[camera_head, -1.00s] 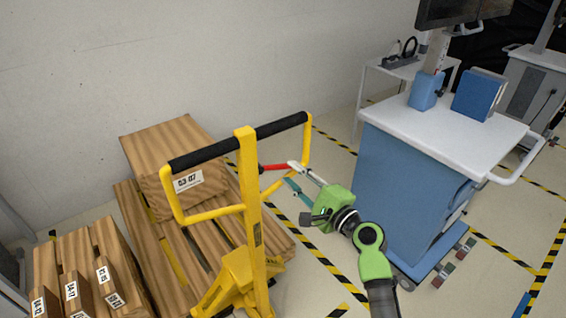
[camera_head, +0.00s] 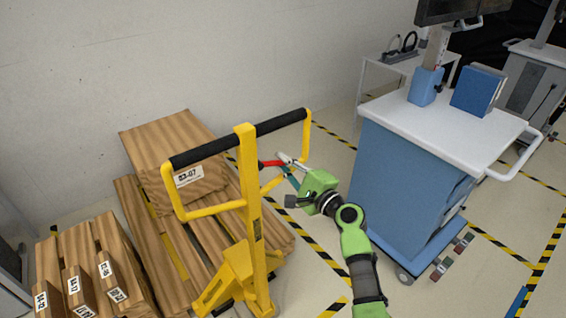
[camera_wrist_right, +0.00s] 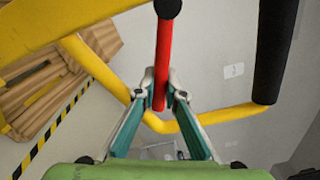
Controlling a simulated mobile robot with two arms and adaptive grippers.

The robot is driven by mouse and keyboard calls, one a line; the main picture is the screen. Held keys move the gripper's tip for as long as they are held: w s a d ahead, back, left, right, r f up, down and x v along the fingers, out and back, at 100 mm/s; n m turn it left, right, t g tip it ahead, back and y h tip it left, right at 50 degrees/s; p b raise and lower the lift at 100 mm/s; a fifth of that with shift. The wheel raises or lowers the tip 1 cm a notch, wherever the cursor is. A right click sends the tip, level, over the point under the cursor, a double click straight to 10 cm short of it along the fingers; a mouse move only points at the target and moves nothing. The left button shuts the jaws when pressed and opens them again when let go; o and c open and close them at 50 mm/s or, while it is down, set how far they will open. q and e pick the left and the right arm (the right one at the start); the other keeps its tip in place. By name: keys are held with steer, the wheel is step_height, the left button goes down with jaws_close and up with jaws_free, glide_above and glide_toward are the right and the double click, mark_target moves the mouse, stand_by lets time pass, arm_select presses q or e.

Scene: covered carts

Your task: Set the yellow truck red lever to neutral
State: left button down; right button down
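The yellow truck (camera_head: 247,200) stands in front of the pallet, with a looped handle and black grip bar. Its red lever (camera_head: 269,163) sticks out to the right from the handle post, under the grip bar. My right gripper (camera_head: 282,165) comes from the right and is at the lever's free end. In the right wrist view, the red lever (camera_wrist_right: 163,60) runs down between the two fingertips (camera_wrist_right: 160,88), which close in on both its sides. The gripper looks shut on the lever's end. My left gripper is in neither view.
The yellow handle loop (camera_head: 306,140) is close around my right fingers. A wooden pallet (camera_head: 150,240) with a labelled box (camera_head: 170,135) is behind and left of the truck. A blue cart (camera_head: 410,180) with a white top stands right of my arm.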

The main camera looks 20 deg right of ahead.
steer(key=shift+d+r+n, duration=0.2)
steer(key=shift+r+n, duration=0.25)
steer(key=shift+n, duration=0.35)
step_height(320, 180, up, 2)
steer(key=n, duration=0.3)
steer(key=shift+w+d+r, duration=0.1)
steer(key=shift+r, duration=0.05)
steer(key=c, duration=2.1)
jaws_free()
steer(key=v, duration=1.2)
